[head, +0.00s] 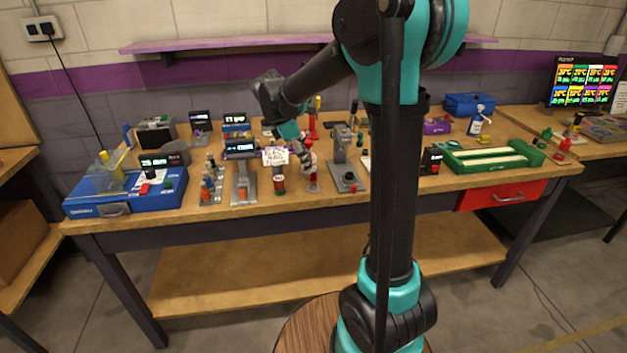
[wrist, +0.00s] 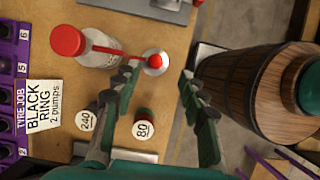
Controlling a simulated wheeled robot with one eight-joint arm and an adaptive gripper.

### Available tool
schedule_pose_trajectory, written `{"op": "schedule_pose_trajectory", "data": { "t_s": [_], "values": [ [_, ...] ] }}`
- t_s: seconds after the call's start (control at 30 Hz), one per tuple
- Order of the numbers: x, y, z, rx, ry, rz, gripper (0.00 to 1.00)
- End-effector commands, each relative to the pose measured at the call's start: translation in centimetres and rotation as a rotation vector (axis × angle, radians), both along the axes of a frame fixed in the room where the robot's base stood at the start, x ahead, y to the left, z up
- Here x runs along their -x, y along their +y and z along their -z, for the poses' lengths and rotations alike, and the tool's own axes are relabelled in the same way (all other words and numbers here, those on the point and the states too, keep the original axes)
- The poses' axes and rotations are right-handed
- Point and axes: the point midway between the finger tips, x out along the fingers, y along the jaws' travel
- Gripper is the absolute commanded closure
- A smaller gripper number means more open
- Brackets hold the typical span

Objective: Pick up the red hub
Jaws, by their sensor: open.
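A small round red piece (wrist: 155,60) sits on a pale round disc in the wrist view, between and just beyond my fingertips. It looks like the red hub, but I cannot be sure. In the head view a small disc with a red part (head: 314,180) stands near the bench's front edge. My gripper (wrist: 160,72) is open and empty, its two dark green fingers pointing down at the bench on either side of that piece. In the head view my gripper (head: 302,146) hangs over the middle of the bench, partly blurred among small objects.
A red-capped bottle (wrist: 99,48) stands close left of the piece. Round pots marked 240 (wrist: 86,120) and 80 (wrist: 144,128) stand nearer. A "Black ring" card (wrist: 45,106) lies left. A grey press (head: 341,150) and green tray (head: 490,157) are to the right.

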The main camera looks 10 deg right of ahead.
Motion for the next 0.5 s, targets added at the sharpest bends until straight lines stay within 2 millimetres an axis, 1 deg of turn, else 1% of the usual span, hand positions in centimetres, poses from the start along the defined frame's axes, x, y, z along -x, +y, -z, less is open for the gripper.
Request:
{"op": "schedule_pose_trajectory", "data": {
  "t_s": [0.2, 0.3, 0.4, 0.5],
  "values": [
    [-0.7, -1.2, 2.7, 0.000, 0.001, 0.001, 0.58],
    [-0.7, -1.7, 3.8, 0.000, 0.001, 0.001, 0.58],
    [-0.6, -1.9, 4.4, 0.000, 0.000, 0.000, 0.58],
    [-0.6, -2.0, 4.5, 0.000, 0.000, 0.000, 0.58]
  ]
}}
